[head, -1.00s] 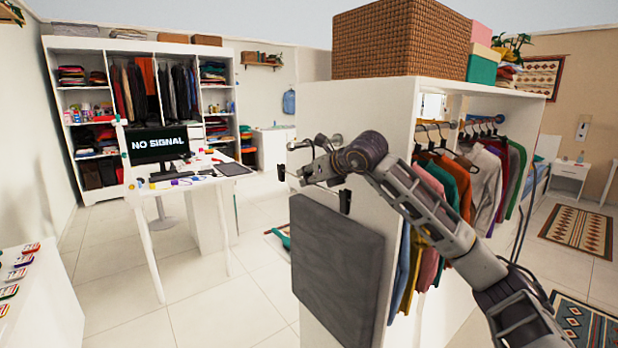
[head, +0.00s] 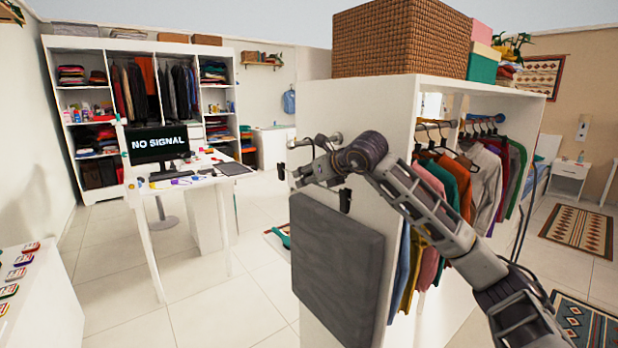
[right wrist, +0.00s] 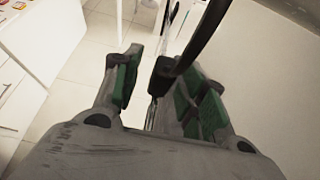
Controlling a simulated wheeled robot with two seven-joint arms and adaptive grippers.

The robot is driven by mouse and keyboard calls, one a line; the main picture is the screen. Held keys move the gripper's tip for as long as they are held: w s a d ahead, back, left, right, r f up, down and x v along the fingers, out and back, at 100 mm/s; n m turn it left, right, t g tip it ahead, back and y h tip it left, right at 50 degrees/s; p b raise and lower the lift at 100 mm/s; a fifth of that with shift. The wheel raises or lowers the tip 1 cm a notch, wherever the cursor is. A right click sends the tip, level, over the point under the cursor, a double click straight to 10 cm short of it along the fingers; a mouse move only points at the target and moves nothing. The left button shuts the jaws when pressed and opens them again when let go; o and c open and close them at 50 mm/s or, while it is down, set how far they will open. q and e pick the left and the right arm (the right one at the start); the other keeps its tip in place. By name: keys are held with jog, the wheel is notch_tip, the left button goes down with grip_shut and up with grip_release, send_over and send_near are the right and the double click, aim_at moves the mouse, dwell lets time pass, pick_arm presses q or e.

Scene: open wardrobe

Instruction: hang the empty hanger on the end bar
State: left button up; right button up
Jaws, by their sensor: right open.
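The short metal end bar (head: 312,141) sticks out from the white side panel of the near wardrobe in the head view. My right gripper (head: 302,177) is just below it. The empty hanger has dark clips at its ends, one (head: 345,201) showing to the right of the gripper and one at its left. In the right wrist view the dark hanger (right wrist: 205,38) passes between the spread, green-padded fingers of my right gripper (right wrist: 160,80). The hook is too small to make out, so I cannot tell whether it rests on the bar. My left gripper is out of view.
A grey panel (head: 336,268) stands against the wardrobe side below the gripper. Clothes on hangers (head: 460,180) fill the rail to the right. A wicker box (head: 400,40) sits on top. Open floor (head: 250,300) lies to the left, before a desk (head: 180,185).

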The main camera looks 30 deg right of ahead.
jog(key=shift+v, duration=0.85)
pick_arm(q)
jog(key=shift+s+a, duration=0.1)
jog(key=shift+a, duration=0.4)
pick_arm(e)
jog(key=shift+v, duration=5.15)
